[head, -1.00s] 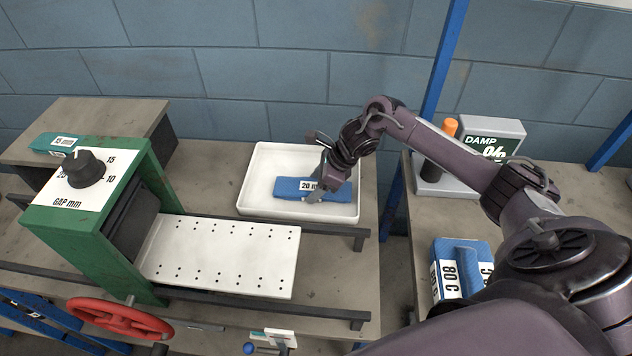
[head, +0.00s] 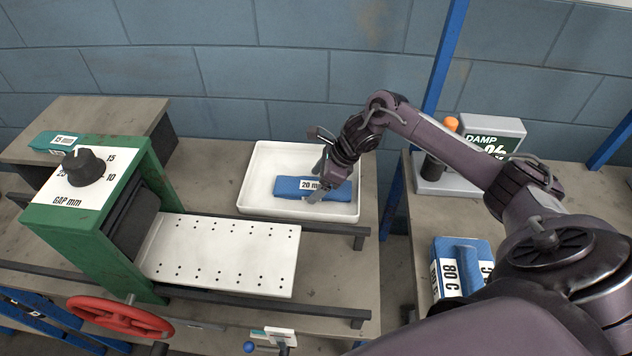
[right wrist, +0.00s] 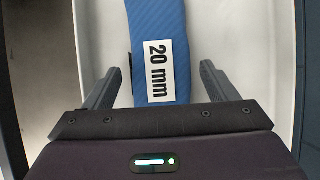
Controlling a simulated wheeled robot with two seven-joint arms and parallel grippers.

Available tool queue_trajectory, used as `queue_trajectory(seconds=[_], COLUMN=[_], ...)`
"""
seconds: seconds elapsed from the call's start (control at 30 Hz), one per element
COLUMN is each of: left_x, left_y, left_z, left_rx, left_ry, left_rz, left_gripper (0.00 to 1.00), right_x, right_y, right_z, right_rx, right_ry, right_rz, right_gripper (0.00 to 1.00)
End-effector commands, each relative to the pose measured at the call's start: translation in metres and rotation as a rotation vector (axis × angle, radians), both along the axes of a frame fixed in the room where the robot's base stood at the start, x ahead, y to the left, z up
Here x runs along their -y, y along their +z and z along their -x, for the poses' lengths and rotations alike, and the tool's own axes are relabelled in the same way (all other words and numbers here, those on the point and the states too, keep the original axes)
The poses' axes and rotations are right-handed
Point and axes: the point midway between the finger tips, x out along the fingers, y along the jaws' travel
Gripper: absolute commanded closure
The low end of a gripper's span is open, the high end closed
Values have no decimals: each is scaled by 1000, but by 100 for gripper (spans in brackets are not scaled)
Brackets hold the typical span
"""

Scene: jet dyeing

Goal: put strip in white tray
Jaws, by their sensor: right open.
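The blue strip (head: 297,189) with a white "20 mm" label lies in the white tray (head: 262,158) at the back middle. My right gripper (head: 318,196) is over the tray at the strip's right end. In the right wrist view the strip (right wrist: 158,35) runs up between the two open fingers of the gripper (right wrist: 160,85), with a gap on each side. The fingers partly cover the strip's right end in the head view. My left gripper is not in view.
A green gap machine (head: 90,225) with a dial and perforated white plate (head: 220,255) stands at left, with a red handwheel (head: 120,317) below. A teal strip (head: 55,142) lies back left. A blue labelled block (head: 462,262) and a damp meter (head: 490,135) are on the right table.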

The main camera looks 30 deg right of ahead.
Motion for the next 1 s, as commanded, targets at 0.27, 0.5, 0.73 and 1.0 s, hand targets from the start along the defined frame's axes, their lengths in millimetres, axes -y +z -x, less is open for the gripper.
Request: queue_trajectory(seconds=[0.27,0.5,0.73,1.0], left_x=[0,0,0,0], left_y=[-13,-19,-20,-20], left_z=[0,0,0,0], left_rx=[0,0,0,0], left_ry=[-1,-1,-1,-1], left_rz=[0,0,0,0], left_gripper=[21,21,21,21], right_x=[26,41,45,45], right_y=[51,86,97,97], right_z=[17,29,33,33], right_rx=[6,3,1,1], right_ry=[0,-1,0,0], right_rz=[5,2,1,1], right_gripper=[21,21,21,21])
